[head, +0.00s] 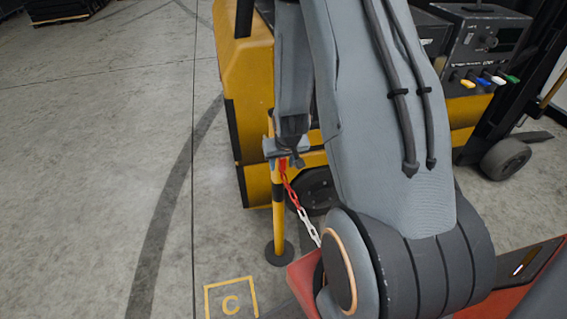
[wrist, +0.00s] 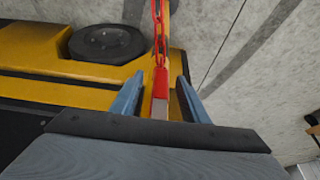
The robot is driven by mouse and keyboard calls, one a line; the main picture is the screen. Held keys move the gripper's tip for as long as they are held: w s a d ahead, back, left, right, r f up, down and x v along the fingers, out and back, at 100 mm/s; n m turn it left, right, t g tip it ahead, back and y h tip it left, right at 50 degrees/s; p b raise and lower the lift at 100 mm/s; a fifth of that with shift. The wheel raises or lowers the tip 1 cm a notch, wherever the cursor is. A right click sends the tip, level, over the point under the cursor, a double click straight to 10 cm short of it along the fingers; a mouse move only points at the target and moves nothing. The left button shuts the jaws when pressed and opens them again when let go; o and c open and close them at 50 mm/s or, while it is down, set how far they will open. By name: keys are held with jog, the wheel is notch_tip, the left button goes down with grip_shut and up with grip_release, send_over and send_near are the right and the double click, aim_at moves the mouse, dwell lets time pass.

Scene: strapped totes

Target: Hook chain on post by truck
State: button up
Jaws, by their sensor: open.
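The yellow-and-black post (head: 278,215) stands upright on a round dark base beside the truck (head: 247,85). The red-and-white chain (head: 292,196) runs from near the post top down to the lower right. My gripper (head: 286,150) is at the post's top and partly hides it. In the wrist view my gripper (wrist: 160,97) is open, with blue fingers apart on either side of the chain's red end piece (wrist: 160,83). No finger visibly presses on it. Whether the end is hooked on the post cannot be told.
The truck's yellow body and dark wheel (wrist: 107,43) are close beside the post.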

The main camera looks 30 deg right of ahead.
jog(key=b+v, duration=0.1)
jog(key=v, duration=0.6)
jog(key=shift+r, duration=0.4)
jog(key=shift+s+a, duration=0.1)
jog(key=shift+s, duration=0.05)
jog(key=shift+s+a+r+b, duration=0.1)
jog(key=shift+s+a+b, duration=0.05)
jog(key=shift+a+b, duration=0.15)
jog(key=s+a+r+n+g+y, duration=0.1)
jog(key=s+a+r+n+g, duration=0.2)
jog(key=s+a+r, duration=0.8)
jog(key=shift+s+a, duration=0.4)
jog(key=shift+a, duration=0.65)
dwell(0.6)
